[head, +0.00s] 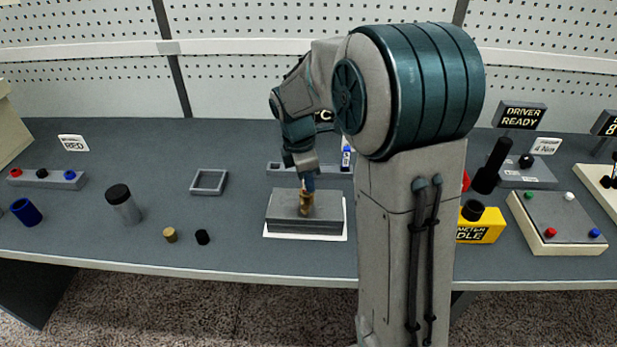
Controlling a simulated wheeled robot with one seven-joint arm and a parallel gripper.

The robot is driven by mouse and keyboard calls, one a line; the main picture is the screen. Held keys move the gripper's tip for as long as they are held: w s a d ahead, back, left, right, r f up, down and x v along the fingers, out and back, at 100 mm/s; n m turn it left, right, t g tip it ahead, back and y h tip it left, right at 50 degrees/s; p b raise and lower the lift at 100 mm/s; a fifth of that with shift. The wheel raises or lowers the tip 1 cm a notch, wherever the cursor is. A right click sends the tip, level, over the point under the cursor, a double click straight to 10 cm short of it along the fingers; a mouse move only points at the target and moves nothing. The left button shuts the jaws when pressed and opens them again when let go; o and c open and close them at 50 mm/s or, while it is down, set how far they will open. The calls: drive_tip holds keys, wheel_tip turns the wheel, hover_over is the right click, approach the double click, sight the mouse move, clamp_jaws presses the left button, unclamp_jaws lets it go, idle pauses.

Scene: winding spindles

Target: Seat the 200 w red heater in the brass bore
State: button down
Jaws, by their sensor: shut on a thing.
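My gripper (304,178) points down over a grey block (332,213) that lies on a white sheet at the middle of the bench. A small brass-coloured upright piece (305,203) stands on this block, directly under the fingers. My gripper is shut on a small slim thing, mostly hidden by the fingers. I cannot tell whether the held thing touches the brass or enters a bore. No wattage mark is readable.
Behind the block is a low grey rack (285,168) with a blue-and-white piece (347,158). To the left are a square frame (209,182), a black-capped cylinder (122,204) and small brass and black pieces. A yellow meter (480,226) stands right, partly behind my arm.

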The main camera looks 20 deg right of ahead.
drive_tip(key=c, duration=1.3)
unclamp_jaws()
drive_tip(key=r, duration=0.4)
drive_tip(key=a+r, duration=0.1)
drive_tip(key=r, duration=0.4)
drive_tip(key=a+r, duration=0.1)
drive_tip(key=r, duration=0.3)
drive_tip(key=shift+r, duration=0.35)
drive_tip(key=s+f+m+t, duration=0.1)
drive_tip(key=s+f+m, duration=0.1)
drive_tip(key=s+m, duration=0.4)
drive_tip(key=s+d+f+m+t+y, duration=0.1)
drive_tip(key=s+f+m, duration=0.2)
drive_tip(key=s+m, duration=0.3)
drive_tip(key=s+f+m+t, duration=0.1)
drive_tip(key=s+f+m, duration=0.1)
drive_tip(key=s+m, duration=0.3)
drive_tip(key=shift+s+d+f+m+y, duration=0.15)
drive_tip(key=shift+s+d+m+y, duration=0.05)
drive_tip(key=shift+s, duration=0.75)
drive_tip(key=shift+s+d+f+m+y, duration=0.1)
drive_tip(key=shift+s+d+m+y, duration=0.1)
drive_tip(key=shift+s, duration=0.75)
